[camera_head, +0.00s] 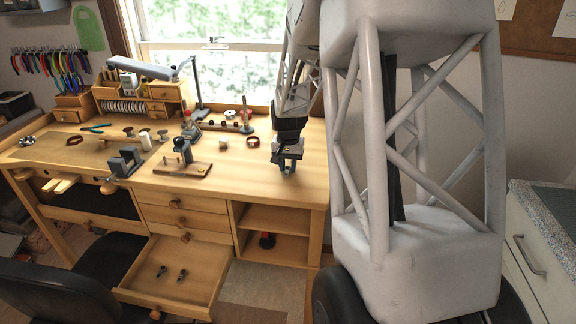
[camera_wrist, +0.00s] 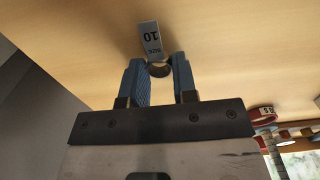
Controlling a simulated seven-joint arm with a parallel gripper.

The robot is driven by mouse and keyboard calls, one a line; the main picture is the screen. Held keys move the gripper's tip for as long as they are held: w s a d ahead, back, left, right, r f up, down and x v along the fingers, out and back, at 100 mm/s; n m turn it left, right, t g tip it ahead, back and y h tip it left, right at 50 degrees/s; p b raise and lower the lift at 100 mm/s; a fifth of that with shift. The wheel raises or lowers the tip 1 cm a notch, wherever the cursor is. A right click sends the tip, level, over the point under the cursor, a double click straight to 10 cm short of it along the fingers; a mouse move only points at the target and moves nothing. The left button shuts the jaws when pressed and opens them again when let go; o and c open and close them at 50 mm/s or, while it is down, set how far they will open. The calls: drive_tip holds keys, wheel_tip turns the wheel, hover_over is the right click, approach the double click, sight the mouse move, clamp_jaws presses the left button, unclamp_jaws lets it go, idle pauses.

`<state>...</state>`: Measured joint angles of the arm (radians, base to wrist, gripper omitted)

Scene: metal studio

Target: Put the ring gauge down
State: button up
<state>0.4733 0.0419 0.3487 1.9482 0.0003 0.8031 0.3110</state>
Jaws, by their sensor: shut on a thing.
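The tag points away from the fingers, over bare wood. In the head view my gripper (camera_head: 288,168) is low over the right part of the workbench (camera_head: 235,180). The ring gauge is too small to make out there. I cannot tell whether it touches the bench top.
A reddish ring-shaped thing with a white label (camera_wrist: 262,114) lies to the right in the wrist view. A stand on a wooden base (camera_head: 182,160) is left of my gripper in the head view. The bench around my gripper is clear. A drawer (camera_head: 190,255) stands open below.

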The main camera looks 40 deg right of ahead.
drive_tip(key=shift+f, duration=0.2)
drive_tip(key=o, duration=1)
drive_tip(key=shift+c, duration=0.2)
drive_tip(key=shift+r, duration=0.1)
wheel_tip(320, 180, up, 12)
drive_tip(key=shift+a+r, duration=0.1)
drive_tip(key=shift+r, duration=0.05)
idle(0.3)
